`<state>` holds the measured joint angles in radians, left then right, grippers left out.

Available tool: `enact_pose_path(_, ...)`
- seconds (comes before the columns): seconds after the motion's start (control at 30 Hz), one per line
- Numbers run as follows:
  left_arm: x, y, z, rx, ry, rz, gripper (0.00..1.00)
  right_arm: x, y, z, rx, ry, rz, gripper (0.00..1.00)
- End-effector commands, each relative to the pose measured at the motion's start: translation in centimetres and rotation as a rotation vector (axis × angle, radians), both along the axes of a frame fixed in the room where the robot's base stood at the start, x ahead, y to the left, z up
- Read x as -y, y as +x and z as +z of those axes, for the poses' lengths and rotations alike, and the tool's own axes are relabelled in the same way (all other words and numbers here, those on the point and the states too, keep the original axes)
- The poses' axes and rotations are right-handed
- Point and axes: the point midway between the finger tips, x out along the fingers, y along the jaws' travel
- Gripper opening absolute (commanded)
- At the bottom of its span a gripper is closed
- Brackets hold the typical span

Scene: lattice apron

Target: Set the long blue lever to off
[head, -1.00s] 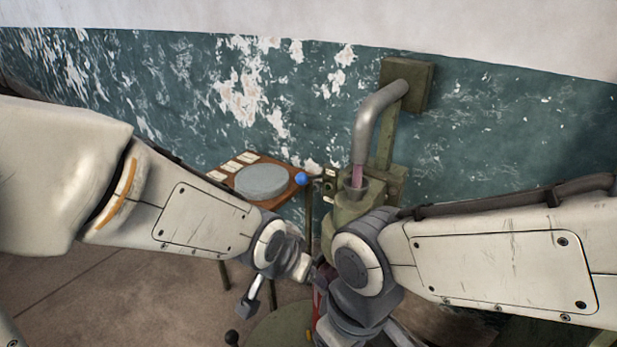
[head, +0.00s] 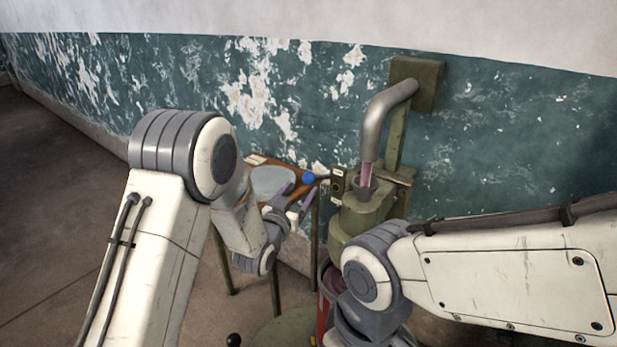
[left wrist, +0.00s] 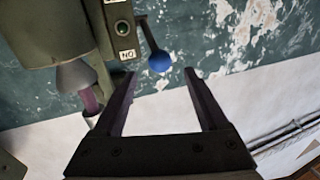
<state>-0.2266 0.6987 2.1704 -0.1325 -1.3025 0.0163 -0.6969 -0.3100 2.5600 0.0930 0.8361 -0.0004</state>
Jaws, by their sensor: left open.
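The long blue lever ends in a blue ball knob (head: 309,178); in the head view it juts left from the green machine. In the left wrist view the knob (left wrist: 159,61) hangs on a dark rod beside the switch plate, on the side of the upside-down ON label (left wrist: 127,54). My left gripper (head: 297,197) is open and empty, just below and left of the knob. In the left wrist view its fingertips (left wrist: 160,75) spread to either side of the knob, which appears just beyond them. My right arm reaches down in front of the machine; its jaws are hidden.
The green machine (head: 362,212) has a grey bent pipe (head: 374,120) with pinkish material at its mouth. A small wooden table (head: 256,160) with a grey round slab (head: 272,181) stands behind my left gripper. A red container (head: 322,305) sits below, and a peeling wall is behind.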

Motion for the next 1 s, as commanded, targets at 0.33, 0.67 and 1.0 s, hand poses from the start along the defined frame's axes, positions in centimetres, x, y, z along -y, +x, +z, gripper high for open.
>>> enact_pose_path(0.33, 2.0, 5.5, 0.1, -0.001, 0.000, 0.000, 0.76, 0.0, 0.0, 1.4, 0.000, 0.000, 0.000, 0.64)
enact_pose_path(0.67, 2.6, 6.8, 0.0, -0.002, 0.000, 0.000, 0.76, 0.0, 0.0, 1.5, 0.000, 0.000, 0.000, 0.64)
enact_pose_path(1.0, 2.6, 6.8, 0.0, -0.002, 0.001, 0.000, 0.00, 0.0, 0.0, 1.5, 0.000, 0.000, 0.000, 0.64)
